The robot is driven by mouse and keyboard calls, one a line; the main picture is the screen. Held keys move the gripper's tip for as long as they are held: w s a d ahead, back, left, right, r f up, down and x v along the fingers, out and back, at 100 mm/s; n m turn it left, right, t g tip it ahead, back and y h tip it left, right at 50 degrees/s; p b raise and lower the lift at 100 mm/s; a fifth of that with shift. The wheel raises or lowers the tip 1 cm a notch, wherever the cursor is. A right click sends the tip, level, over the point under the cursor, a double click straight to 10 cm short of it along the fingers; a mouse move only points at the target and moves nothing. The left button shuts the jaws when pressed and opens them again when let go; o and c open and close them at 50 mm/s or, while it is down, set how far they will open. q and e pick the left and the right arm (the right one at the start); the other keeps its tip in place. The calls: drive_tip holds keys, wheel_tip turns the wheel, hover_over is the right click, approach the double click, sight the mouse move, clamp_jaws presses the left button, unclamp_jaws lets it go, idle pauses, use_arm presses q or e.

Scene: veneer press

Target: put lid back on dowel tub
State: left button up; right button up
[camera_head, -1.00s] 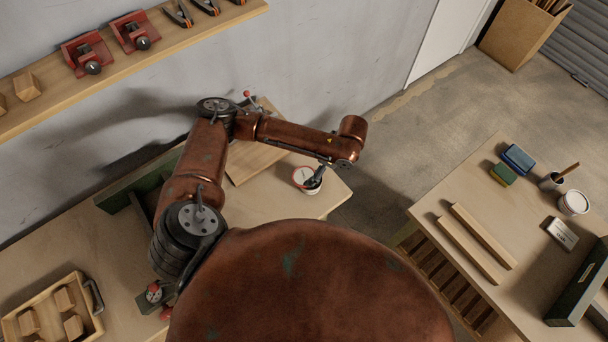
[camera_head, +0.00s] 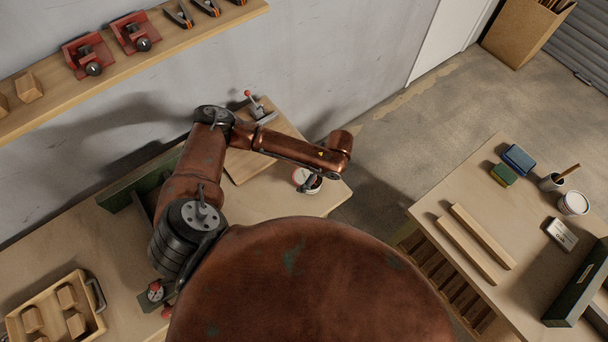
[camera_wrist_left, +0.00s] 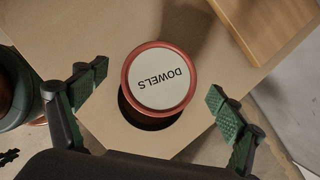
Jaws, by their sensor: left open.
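The lid (camera_wrist_left: 160,76) is a white disc with a red rim and the word DOWELS, upside down in the left wrist view. It sits off-centre over the dowel tub (camera_wrist_left: 150,120), whose dark opening shows as a crescent along the lid's lower edge. In the head view the white lid (camera_head: 300,177) and tub are small and partly hidden by my left gripper (camera_head: 310,184). My left gripper (camera_wrist_left: 154,97) is open and empty, its green finger pads apart on either side of the lid, touching nothing visible. My right gripper is out of view.
A wooden board (camera_head: 262,150) with a red-knobbed clamp (camera_head: 258,106) lies behind the tub. The bench corner is close to the tub's right. A tray of wooden blocks (camera_head: 52,312) stands at left. A second table (camera_head: 440,200) with strips and a white pot is at right.

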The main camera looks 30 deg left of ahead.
use_arm(q)
drive_tip(key=shift+f, duration=0.1)
drive_tip(key=shift+c, duration=0.6)
drive_tip(key=c, duration=0.7)
drive_tip(key=shift+o, duration=0.2)
drive_tip(key=shift+r, duration=0.55)
drive_tip(key=s+d+r, duration=0.9)
drive_tip(key=d+r, duration=0.2)
drive_tip(key=r, duration=0.1)
drive_tip(key=shift+b, duration=0.45)
drive_tip(key=shift+w, duration=0.1)
